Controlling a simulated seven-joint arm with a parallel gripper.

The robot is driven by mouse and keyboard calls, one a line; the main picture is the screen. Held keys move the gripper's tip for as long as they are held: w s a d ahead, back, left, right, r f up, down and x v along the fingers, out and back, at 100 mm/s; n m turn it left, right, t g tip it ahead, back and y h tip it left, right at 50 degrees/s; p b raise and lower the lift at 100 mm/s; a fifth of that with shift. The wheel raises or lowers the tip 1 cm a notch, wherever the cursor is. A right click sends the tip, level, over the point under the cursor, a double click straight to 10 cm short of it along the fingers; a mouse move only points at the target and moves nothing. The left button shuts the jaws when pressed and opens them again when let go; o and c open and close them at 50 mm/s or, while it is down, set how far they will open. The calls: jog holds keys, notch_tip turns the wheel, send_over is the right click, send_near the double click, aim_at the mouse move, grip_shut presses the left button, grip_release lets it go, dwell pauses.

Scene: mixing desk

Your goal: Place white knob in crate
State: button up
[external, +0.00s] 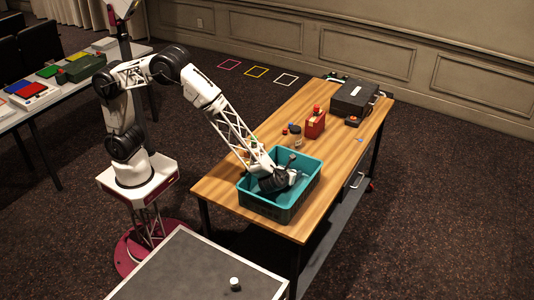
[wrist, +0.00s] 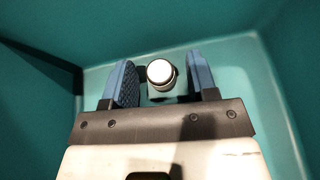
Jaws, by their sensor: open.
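The teal crate (external: 257,201) stands on the near end of the wooden table, and its inside walls (wrist: 285,95) fill the wrist view. My gripper (wrist: 163,73) reaches down into the crate, its two blue fingers apart. A small knob with a round white top and dark rim (wrist: 160,72) is between the fingers, with a narrow gap visible on each side. I cannot tell whether it rests on the crate floor. In the external view the arm and crate wall hide this knob.
Another small white cylinder with a dark base (external: 235,284) stands on the grey table (external: 190,272) in front. Behind the crate are a small jar (external: 295,136), a red container (external: 315,124) and a black case (external: 354,98). The wooden table's right side is mostly clear.

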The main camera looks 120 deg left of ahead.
jog(key=shift+d+r, duration=0.1)
jog(key=v, duration=0.4)
jog(key=shift+d+r, duration=0.15)
jog(key=shift+d, duration=0.2)
notch_tip(320, 180, up, 7)
dwell(0.8)
